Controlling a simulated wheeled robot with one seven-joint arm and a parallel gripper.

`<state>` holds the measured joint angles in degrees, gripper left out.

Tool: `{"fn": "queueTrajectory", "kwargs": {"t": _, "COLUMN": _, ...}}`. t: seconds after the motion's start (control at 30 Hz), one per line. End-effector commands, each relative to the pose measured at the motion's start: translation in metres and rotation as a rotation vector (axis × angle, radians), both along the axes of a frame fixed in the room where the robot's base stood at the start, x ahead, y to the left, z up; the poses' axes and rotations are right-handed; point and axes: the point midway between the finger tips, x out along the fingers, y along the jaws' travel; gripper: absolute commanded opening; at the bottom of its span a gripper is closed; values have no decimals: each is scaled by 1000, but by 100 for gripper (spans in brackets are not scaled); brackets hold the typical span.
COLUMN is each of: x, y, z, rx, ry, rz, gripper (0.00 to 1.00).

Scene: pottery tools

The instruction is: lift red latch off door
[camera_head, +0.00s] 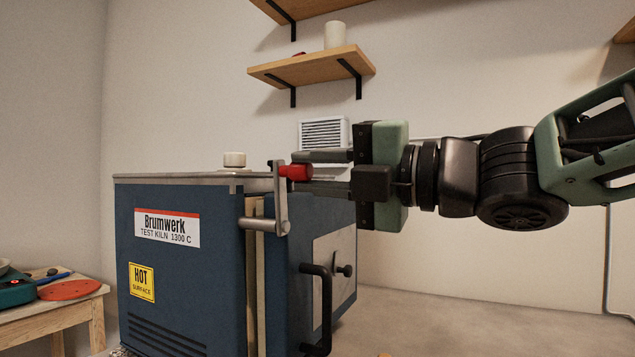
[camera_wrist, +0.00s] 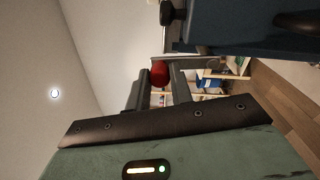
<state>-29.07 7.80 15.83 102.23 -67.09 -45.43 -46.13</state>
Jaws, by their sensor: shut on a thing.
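The red latch knob (camera_head: 297,172) is at the top of a grey latch lever (camera_head: 281,205) on the front of the blue kiln (camera_head: 190,262). The lever stands about upright, and its lower end meets a grey pin beside the pale door gap. My gripper (camera_head: 303,173) comes in from the right and is shut on the red knob, with one finger above it and one below. In the wrist view the red knob (camera_wrist: 160,73) shows between the fingertips. The kiln door (camera_head: 285,275) with its black handle (camera_head: 318,310) looks nearly closed, with a narrow pale gap along its edge.
A small white cylinder (camera_head: 234,160) stands on the kiln top. A wooden table (camera_head: 70,305) with a red disc (camera_head: 70,290) is at the left. A wall shelf (camera_head: 310,68) hangs above. Open floor lies to the right of the kiln.

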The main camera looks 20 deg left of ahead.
Motion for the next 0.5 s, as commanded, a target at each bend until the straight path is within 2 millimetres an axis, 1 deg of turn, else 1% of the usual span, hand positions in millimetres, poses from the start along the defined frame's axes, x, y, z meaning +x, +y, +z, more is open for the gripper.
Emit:
{"fn": "queueTrajectory", "kwargs": {"t": 0.37, "x": -2, "y": 1, "z": -2, "rx": -3, "ry": -5, "rz": 3, "gripper": 0}}
{"fn": "queueTrajectory", "kwargs": {"t": 0.4, "x": -2, "y": 1, "z": -2, "rx": -4, "ry": -5, "rz": 4, "gripper": 30}}
{"fn": "queueTrajectory", "kwargs": {"t": 0.43, "x": -2, "y": 1, "z": -2, "rx": -3, "ry": -5, "rz": 3, "gripper": 39}}
{"fn": "queueTrajectory", "kwargs": {"t": 0.47, "x": -2, "y": 0, "z": -2, "rx": -3, "ry": -5, "rz": 3, "gripper": 44}}
{"fn": "queueTrajectory", "kwargs": {"t": 0.5, "x": -1, "y": 0, "z": -1, "rx": -3, "ry": -5, "rz": 3, "gripper": 44}}
